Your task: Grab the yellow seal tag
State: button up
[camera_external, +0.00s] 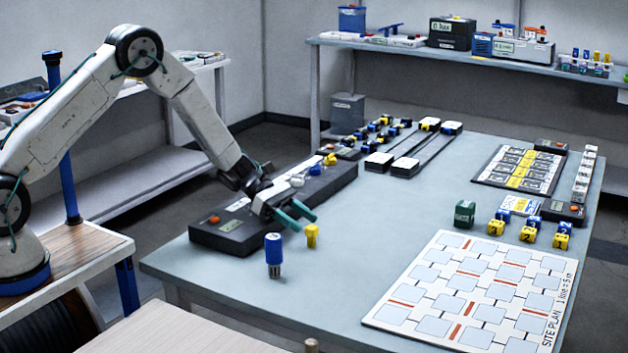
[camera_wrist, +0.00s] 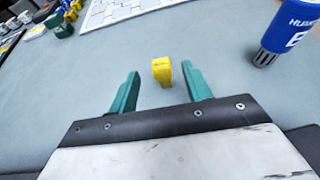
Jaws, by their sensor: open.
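The yellow seal tag (camera_external: 311,236) stands on the grey table near its front left edge, just right of a blue cylinder. In the wrist view the yellow seal tag (camera_wrist: 162,71) shows beyond and between the fingertips, nearer the right finger. My gripper (camera_external: 297,217) is open, with its green fingers above and just behind the tag in the external view. In the wrist view my gripper (camera_wrist: 160,83) has nothing between its fingers. I cannot tell the exact height of the fingers above the table.
A blue and grey cylinder (camera_external: 274,255) stands close to the tag; it also shows in the wrist view (camera_wrist: 286,32). A long dark rack (camera_external: 240,228) lies behind my gripper. The white site plan board (camera_external: 400,318) lies to the right. Table between tag and board is clear.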

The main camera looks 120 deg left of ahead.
aim_at(316, 231)
jog(key=x, duration=0.6)
jog(key=shift+w+d, duration=0.1)
jog(key=shift+w, duration=0.3)
jog(key=c, duration=1)
